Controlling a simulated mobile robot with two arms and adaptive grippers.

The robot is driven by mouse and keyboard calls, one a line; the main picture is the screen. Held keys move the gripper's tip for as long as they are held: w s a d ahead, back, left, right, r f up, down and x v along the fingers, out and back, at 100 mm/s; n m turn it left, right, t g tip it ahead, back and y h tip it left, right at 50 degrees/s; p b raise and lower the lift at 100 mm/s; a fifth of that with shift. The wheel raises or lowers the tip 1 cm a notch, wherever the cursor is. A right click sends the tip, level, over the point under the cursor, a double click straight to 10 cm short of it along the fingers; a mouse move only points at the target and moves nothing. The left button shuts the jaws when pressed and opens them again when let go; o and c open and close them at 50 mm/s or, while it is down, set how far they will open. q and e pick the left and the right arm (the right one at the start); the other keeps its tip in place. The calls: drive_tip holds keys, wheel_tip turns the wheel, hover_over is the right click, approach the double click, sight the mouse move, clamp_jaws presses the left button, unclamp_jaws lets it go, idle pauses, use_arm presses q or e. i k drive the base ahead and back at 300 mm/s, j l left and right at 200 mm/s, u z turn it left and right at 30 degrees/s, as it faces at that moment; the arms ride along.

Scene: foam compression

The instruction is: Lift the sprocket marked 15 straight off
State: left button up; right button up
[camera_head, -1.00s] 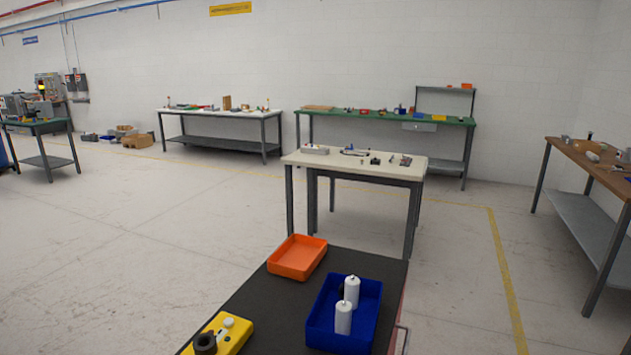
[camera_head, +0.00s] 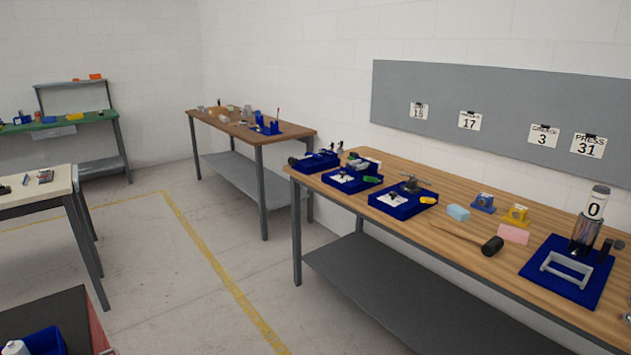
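I cannot make out a sprocket marked 15 in the head view. A small card at the left of the grey wall board (camera_head: 500,112) carries a number too small to read surely; other cards read 17, 3 and "PRESS 31". On the wooden bench (camera_head: 470,240) stand several blue trays. The tray nearest the middle (camera_head: 385,205) holds a white sheet and a small dark metal piece (camera_head: 411,185); I cannot tell what this piece is. Neither of my grippers is in view.
The bench also carries a black-headed mallet (camera_head: 492,246), a blue block (camera_head: 458,212), a pink block (camera_head: 513,234) and a press on a blue plate (camera_head: 540,262). Another wooden table (camera_head: 240,128) stands behind. Open floor with a yellow line (camera_head: 225,275) lies left of the bench.

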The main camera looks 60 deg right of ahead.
sight(409, 187)
drive_tip(key=z, duration=2.55)
drive_tip(key=i+u, duration=0.1)
